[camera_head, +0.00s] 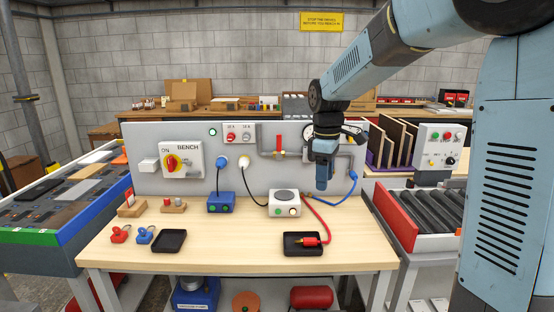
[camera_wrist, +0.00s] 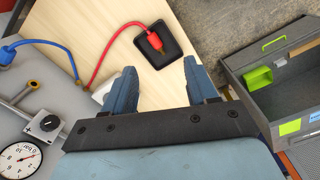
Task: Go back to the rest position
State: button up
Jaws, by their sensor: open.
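My gripper (camera_head: 322,182) hangs from the blue-grey arm above the back right part of the wooden bench (camera_head: 200,248), in front of the grey back panel. In the wrist view its two blue-grey fingers (camera_wrist: 158,82) are spread apart with nothing between them. A red cable with a red plug (camera_head: 312,241) lies with its plug end in the right black tray (camera_head: 290,248). The plug also shows in the wrist view (camera_wrist: 154,41), beyond the fingers and apart from them.
A white unit (camera_head: 285,205) and a blue box (camera_head: 221,203) stand on the bench. A blue cable (camera_head: 338,199) runs near my gripper. A gauge (camera_wrist: 19,160) sits on the panel. Red and blue padlocks and another black tray (camera_head: 170,241) lie left. The bench front middle is clear.

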jog(key=s+d+r+m+t, duration=0.1)
jog(key=s+d+m+t, duration=0.1)
jog(key=s, duration=0.6)
jog(key=s+d+r+m+t, duration=0.1)
jog(key=s+d+r+m, duration=0.1)
jog(key=s+d+m, duration=0.3)
jog(key=s+d+r+m+t, duration=0.1)
jog(key=s+m, duration=0.5)
jog(key=s, duration=0.6)
jog(key=shift+d+r+t, duration=0.25)
jog(key=shift+d+t, duration=0.55)
jog(key=shift+d, duration=0.35)
